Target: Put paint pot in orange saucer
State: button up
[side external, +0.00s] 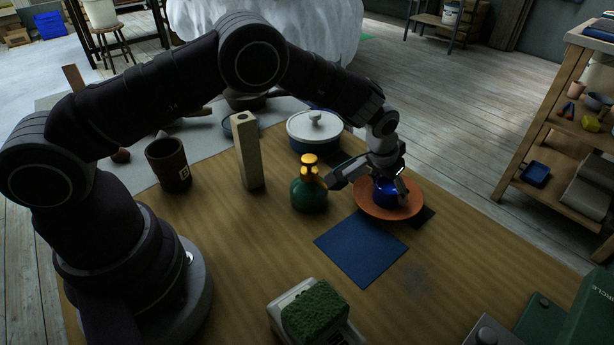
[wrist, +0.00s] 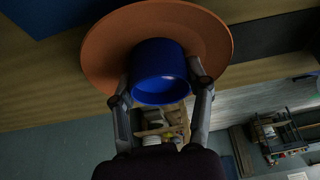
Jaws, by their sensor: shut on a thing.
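The paint pot (side external: 384,191) is a small blue cup, seen over the orange saucer in the side view. The orange saucer (side external: 410,208) is a wide shallow dish on the wooden table. My gripper (side external: 388,188) is above the saucer with its fingers shut on the pot. In the wrist view the pot (wrist: 160,72) sits between the two fingers (wrist: 162,88), with the saucer (wrist: 105,50) behind it. The pot's base is hidden, so I cannot tell whether it touches the saucer.
A green bottle with a yellow top (side external: 309,190) stands left of the saucer. A blue cloth square (side external: 361,247) lies in front. A lidded white and blue pot (side external: 314,130), a tall beige block (side external: 247,155) and a brown mug (side external: 168,164) stand farther back and left.

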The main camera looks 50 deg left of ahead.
jog(key=o, duration=1.2)
jog(key=shift+c, duration=0.2)
jog(key=v, duration=1.2)
jog(key=s+a+r, duration=0.6)
jog(key=s+r, duration=0.3)
jog(key=s, duration=0.1)
jog(key=s+a+t, duration=0.1)
jog(key=s+a, duration=0.1)
jog(key=s, duration=0.7)
jog(key=shift+a+f, duration=0.15)
jog(key=shift+a, duration=0.1)
jog(key=shift+w, duration=0.1)
